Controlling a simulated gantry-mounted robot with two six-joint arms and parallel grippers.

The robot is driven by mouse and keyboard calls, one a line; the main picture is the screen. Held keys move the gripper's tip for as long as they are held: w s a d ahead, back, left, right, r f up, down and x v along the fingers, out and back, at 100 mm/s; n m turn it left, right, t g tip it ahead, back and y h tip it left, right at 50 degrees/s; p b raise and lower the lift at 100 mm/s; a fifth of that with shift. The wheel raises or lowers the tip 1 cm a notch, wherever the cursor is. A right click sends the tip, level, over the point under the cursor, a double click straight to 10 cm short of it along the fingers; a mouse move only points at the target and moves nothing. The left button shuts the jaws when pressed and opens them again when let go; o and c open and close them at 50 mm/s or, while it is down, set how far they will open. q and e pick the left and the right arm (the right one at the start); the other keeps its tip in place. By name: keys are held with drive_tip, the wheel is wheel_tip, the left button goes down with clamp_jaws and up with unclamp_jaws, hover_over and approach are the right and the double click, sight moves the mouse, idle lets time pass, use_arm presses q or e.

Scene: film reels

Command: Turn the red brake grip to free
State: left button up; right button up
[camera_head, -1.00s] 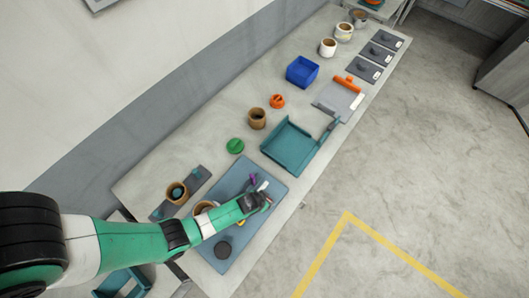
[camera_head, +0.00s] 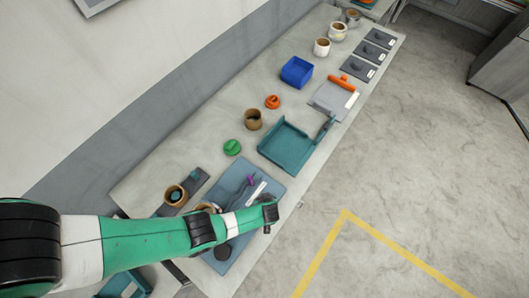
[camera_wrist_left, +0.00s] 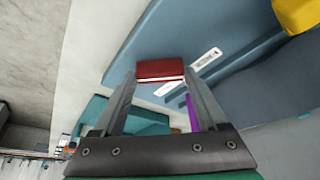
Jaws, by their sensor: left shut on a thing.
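The red brake grip (camera_wrist_left: 160,69) is a small red block with a pale lower edge, at the edge of the blue-grey panel (camera_wrist_left: 140,38). In the left wrist view my left gripper (camera_wrist_left: 159,76) has one finger on each side of the grip, shut on it. In the head view the end of my left arm (camera_head: 268,214) is over the near right edge of the panel and hides the grip. A white label strip (camera_wrist_left: 206,59) is just right of the grip. My right gripper is in neither view.
A purple piece (camera_head: 251,180) and a dark round knob (camera_head: 222,251) are on the panel. A yellow block (camera_wrist_left: 298,14) shows in the wrist view. A green disc (camera_head: 232,147), a brown pot (camera_head: 253,120) and a teal tray (camera_head: 272,151) stand farther along the bench.

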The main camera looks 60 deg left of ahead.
use_arm(q)
drive_tip(key=shift+n, duration=0.3)
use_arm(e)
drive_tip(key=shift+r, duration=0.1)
use_arm(q)
drive_tip(key=o, duration=1.3)
drive_tip(key=shift+r, duration=0.15)
